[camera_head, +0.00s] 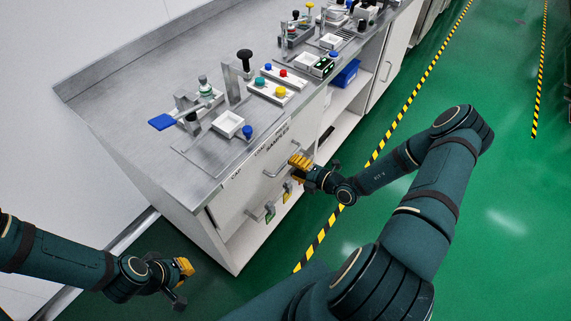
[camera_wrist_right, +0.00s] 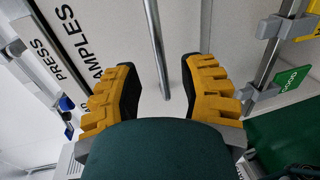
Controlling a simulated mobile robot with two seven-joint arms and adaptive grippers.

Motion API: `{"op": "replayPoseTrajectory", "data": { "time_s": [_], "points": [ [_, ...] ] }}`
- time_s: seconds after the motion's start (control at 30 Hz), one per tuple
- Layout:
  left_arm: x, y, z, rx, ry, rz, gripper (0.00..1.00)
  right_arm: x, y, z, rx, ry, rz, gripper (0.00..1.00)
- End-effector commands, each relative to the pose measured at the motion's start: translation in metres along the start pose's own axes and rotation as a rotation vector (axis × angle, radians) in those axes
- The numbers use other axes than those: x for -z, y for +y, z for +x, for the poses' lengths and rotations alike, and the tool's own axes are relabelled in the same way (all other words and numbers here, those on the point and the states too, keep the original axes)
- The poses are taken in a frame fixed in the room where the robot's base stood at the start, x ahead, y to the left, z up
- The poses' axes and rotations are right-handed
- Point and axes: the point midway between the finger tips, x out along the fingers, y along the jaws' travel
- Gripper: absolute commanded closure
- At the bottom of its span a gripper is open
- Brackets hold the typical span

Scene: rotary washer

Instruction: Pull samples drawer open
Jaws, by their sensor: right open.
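The samples drawer is a white front in the cabinet under the bench, marked SAMPLES (camera_head: 277,140). Its grey bar handle (camera_head: 274,170) also shows in the right wrist view (camera_wrist_right: 158,45). My right gripper (camera_head: 298,169) is beside the drawer front, close to the handle. In the right wrist view its two yellow fingers (camera_wrist_right: 160,88) are apart, with the end of the bar between them; I see no grip on it. The drawer looks shut. My left gripper (camera_head: 184,268) is low at the left, away from the cabinet; its finger opening is unclear.
A lower handle with green (camera_head: 269,217) and yellow (camera_head: 287,197) tags is under the drawer; the green tag also shows in the right wrist view (camera_wrist_right: 288,80). The metal benchtop (camera_head: 130,90) carries several devices. The green floor (camera_head: 500,200) to the right is open.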

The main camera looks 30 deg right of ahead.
Motion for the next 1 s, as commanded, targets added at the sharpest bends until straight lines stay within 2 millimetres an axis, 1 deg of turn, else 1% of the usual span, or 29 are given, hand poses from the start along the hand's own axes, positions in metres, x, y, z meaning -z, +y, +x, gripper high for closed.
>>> {"op": "replayPoseTrajectory", "data": {
  "time_s": [0.03,0.1,0.23,0.4,0.67,0.7,0.77,0.8,1.0],
  "points": [
    [0.0,-0.001,0.003,0.0,0.001,0.0,1.0,0.001,-0.001,0.01,0.0,0.002,0.0,0.59],
    [0.0,-0.002,0.004,0.0,0.002,0.0,1.0,0.001,-0.001,0.02,-0.001,0.001,0.0,0.59],
    [0.001,-0.002,0.006,0.0,0.003,0.0,1.0,0.001,-0.001,0.034,0.0,0.002,-0.001,0.59],
    [0.001,-0.003,0.007,0.0,0.004,0.001,1.0,0.0,-0.001,0.041,0.001,0.0,-0.001,0.59],
    [0.001,-0.003,0.007,0.0,0.004,0.001,1.0,0.0,0.0,0.042,0.001,0.0,-0.001,0.59],
    [0.001,-0.003,0.007,0.0,0.004,0.001,1.0,0.0,0.0,0.042,0.001,0.0,-0.001,0.66],
    [0.001,-0.003,0.007,0.0,0.004,0.001,1.0,0.0,0.0,0.042,0.001,0.0,-0.001,0.88],
    [0.001,-0.003,0.007,0.0,0.004,0.001,1.0,0.0,0.0,0.042,0.001,0.0,-0.001,1.0],
    [0.001,-0.003,0.007,0.0,0.004,0.0,1.0,0.0,0.0,0.042,0.001,0.0,-0.001,1.0]
  ]
}}
